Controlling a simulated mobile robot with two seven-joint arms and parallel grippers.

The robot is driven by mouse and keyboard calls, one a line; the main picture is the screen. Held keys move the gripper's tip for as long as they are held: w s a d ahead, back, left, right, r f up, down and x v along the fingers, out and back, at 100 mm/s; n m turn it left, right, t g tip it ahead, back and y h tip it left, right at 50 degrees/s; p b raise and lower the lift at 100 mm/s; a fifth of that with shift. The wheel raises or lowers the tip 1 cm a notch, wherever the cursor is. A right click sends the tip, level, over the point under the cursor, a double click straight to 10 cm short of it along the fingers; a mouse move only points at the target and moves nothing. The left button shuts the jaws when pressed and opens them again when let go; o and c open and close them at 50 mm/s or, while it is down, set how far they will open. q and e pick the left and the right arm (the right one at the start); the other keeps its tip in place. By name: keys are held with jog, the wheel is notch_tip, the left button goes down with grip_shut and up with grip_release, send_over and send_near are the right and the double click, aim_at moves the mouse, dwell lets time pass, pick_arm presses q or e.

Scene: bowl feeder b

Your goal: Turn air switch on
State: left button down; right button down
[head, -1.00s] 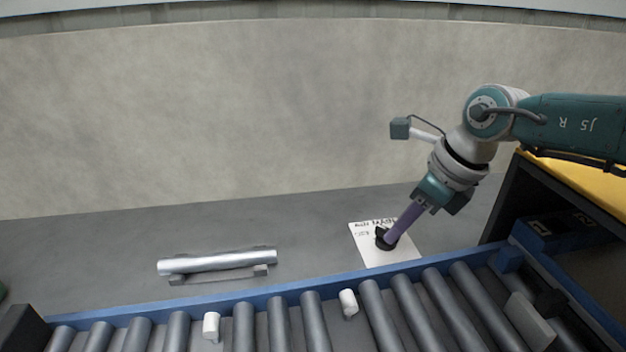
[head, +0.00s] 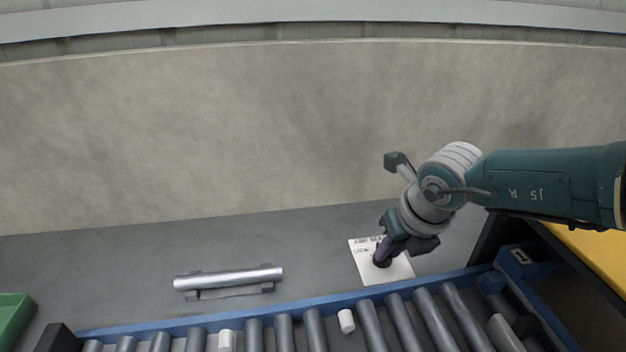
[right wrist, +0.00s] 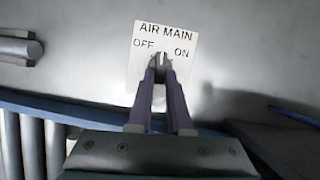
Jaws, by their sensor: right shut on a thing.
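The air switch is a small dark knob (head: 381,262) on a white label plate (head: 401,270). In the right wrist view the plate (right wrist: 136,62) reads AIR MAIN, with OFF on the left and ON on the right. My right gripper (head: 384,254) points down at the plate. Its purple fingers (right wrist: 162,66) are shut on the knob, with their tips just below and between the two words. The fingers hide most of the knob, so its exact setting is hard to read. My left gripper is not in view.
A roller conveyor with a blue rail (head: 300,306) runs along the front, close to the plate. A silver bar (head: 230,278) lies on the grey surface to the left. A green bin (head: 14,312) is at far left, a yellow surface (head: 592,252) at right.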

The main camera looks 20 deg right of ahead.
jog(key=shift+a+r+m+h, duration=0.1)
jog(key=shift+a+m+h, duration=0.1)
jog(key=shift+m, duration=0.3)
jog(key=shift+a+m+h, duration=0.1)
jog(key=shift+m+h, duration=0.1)
jog(key=shift+m, duration=0.3)
jog(key=m, duration=0.1)
jog(key=m+h, duration=0.1)
jog(key=shift+w+a+m+g, duration=0.15)
jog(key=shift+m+g, duration=0.15)
jog(key=m+b, duration=0.1)
jog(key=m+h+b, duration=0.1)
jog(key=m, duration=0.1)
jog(key=shift+w+a+f+g, duration=0.15)
jog(key=shift+f+g, duration=0.05)
jog(key=shift+g, duration=0.2)
jog(key=shift+w+a+m+g+h+b, duration=0.1)
jog(key=shift+m+g+h+b, duration=0.25)
jog(key=shift+m+b, duration=0.65)
jog(key=shift+r+m, duration=0.1)
jog(key=shift+m, duration=0.2)
jog(key=c, duration=0.8)
grip_release()
jog(key=shift+c, duration=0.2)
jog(key=shift+r+p, duration=0.1)
jog(key=shift+p, duration=0.2)
